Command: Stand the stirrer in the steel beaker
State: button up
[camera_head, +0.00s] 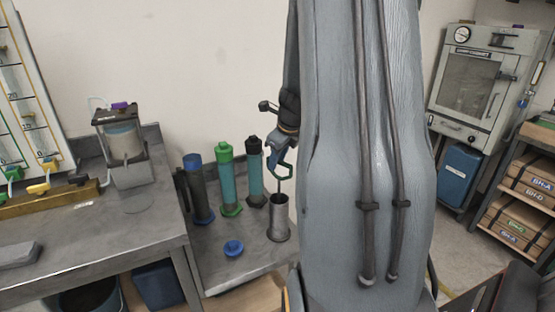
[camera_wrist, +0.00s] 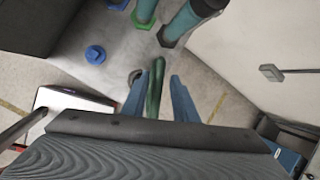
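The steel beaker (camera_head: 278,220) stands upright on the grey bench, beside my arm. Its dark mouth partly shows left of the fingers in the wrist view (camera_wrist: 134,76). The stirrer is a thin dark rod (camera_head: 279,187) under my gripper, with its lower end at or inside the beaker mouth. Its green handle (camera_wrist: 155,88) shows between the fingers in the wrist view. My gripper (camera_head: 282,168) is above the beaker with its blue fingers apart. A gap shows between the handle and the right finger. The stirrer's lower tip is hidden.
Three capped cylinders, blue-topped (camera_head: 201,190), green-topped (camera_head: 230,180) and black-topped (camera_head: 255,175), stand behind and left of the beaker. A blue cap (camera_head: 233,248) lies on the bench in front. A raised bench (camera_head: 85,245) is at left. My arm hides the bench's right side.

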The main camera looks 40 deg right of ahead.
jog(key=shift+o, duration=0.6)
jog(key=v, duration=0.7)
jog(key=shift+s+r, duration=0.2)
jog(key=shift+r, duration=0.15)
dwell(0.4)
